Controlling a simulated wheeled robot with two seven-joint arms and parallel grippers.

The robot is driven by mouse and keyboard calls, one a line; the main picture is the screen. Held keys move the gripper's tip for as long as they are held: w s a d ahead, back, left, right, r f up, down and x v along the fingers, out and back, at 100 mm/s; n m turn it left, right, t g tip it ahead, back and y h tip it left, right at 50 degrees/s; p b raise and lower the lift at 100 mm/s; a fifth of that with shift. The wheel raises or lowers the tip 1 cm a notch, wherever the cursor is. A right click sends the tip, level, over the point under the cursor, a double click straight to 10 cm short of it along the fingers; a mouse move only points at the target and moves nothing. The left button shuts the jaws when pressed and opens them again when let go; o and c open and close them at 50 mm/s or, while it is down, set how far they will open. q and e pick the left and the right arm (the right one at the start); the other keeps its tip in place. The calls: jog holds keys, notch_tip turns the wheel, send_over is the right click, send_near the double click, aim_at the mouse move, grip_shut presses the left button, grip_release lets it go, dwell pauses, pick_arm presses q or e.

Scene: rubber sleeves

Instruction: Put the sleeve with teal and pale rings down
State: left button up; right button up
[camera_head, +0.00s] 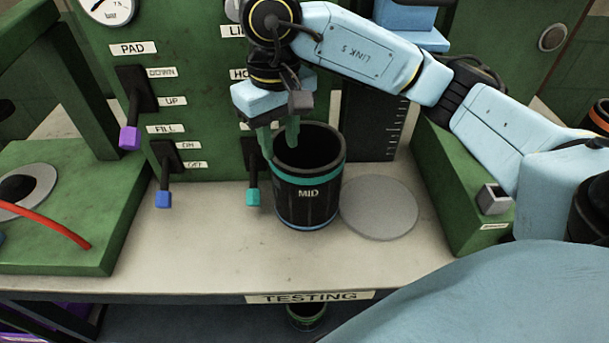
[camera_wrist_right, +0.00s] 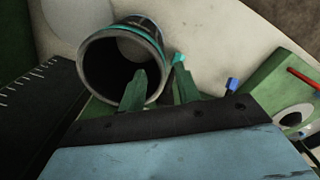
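The sleeve with teal and pale rings (camera_head: 310,203) is a black cylinder marked MID, with a teal band near the top and a pale blue ring at its foot. It looks upright on the bench, just left of the grey disc (camera_head: 380,208). The sleeve also shows in the right wrist view (camera_wrist_right: 90,62), open end toward the camera. My right gripper (camera_head: 279,138) is at its left rim, one green finger inside the mouth and one outside. In the right wrist view the fingers (camera_wrist_right: 161,82) stand apart with gaps beside the wall, so the gripper looks open. My left gripper is not in view.
A green panel with a purple lever (camera_head: 130,137), a blue lever (camera_head: 163,198) and a teal lever (camera_head: 253,196) stands behind. The teal lever is close left of the sleeve. A green stand (camera_head: 75,180) with a red pointer is at left. Bare bench lies in front.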

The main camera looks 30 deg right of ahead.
aim_at(278, 175)
notch_tip(278, 175, down, 4)
jog(key=shift+f, duration=0.25)
jog(key=shift+w+f+p, duration=0.1)
jog(key=shift+w+f, duration=0.15)
jog(key=shift+f, duration=0.65)
jog(key=shift+w+f+p, duration=0.15)
jog(key=shift+w+f, duration=0.05)
jog(key=shift+f, duration=0.65)
jog(key=shift+w+f+p, duration=0.1)
jog(key=shift+w+f, duration=0.15)
jog(key=shift+f, duration=0.65)
grip_shut()
jog(key=shift+r, duration=0.1)
